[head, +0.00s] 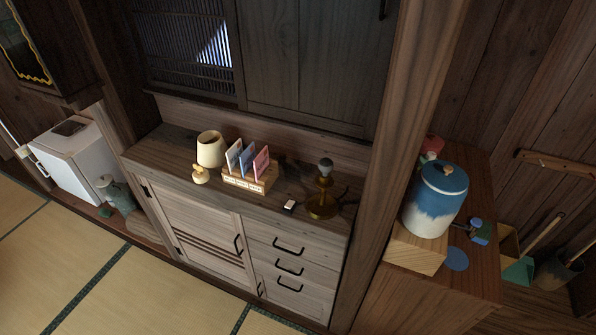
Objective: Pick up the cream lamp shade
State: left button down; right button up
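The cream lamp shade (211,149) stands upright on top of the wooden cabinet (166,143), toward its left side and near the back. A small yellow duck-like figure (200,175) is just in front of it. A brass lamp base (322,203) with a bare bulb stands apart from the shade, near the cabinet's right end. Neither of my grippers shows in the head view.
A wooden holder (250,179) with several upright cards stands right of the shade. A small dark-and-white item (290,205) lies near the front edge. A wooden post (391,150) separates the cabinet from a side table bearing a blue-and-white jar (434,201). Tatami floor (60,255) is open at lower left.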

aim_at(212, 148)
jog(key=i+j+z, duration=0.1)
jog(key=j, duration=0.25)
jog(key=i+j+z, duration=0.1)
jog(key=j, duration=0.3)
jog(key=i+j, duration=0.2)
jog(key=j, duration=0.2)
jog(key=z, duration=0.05)
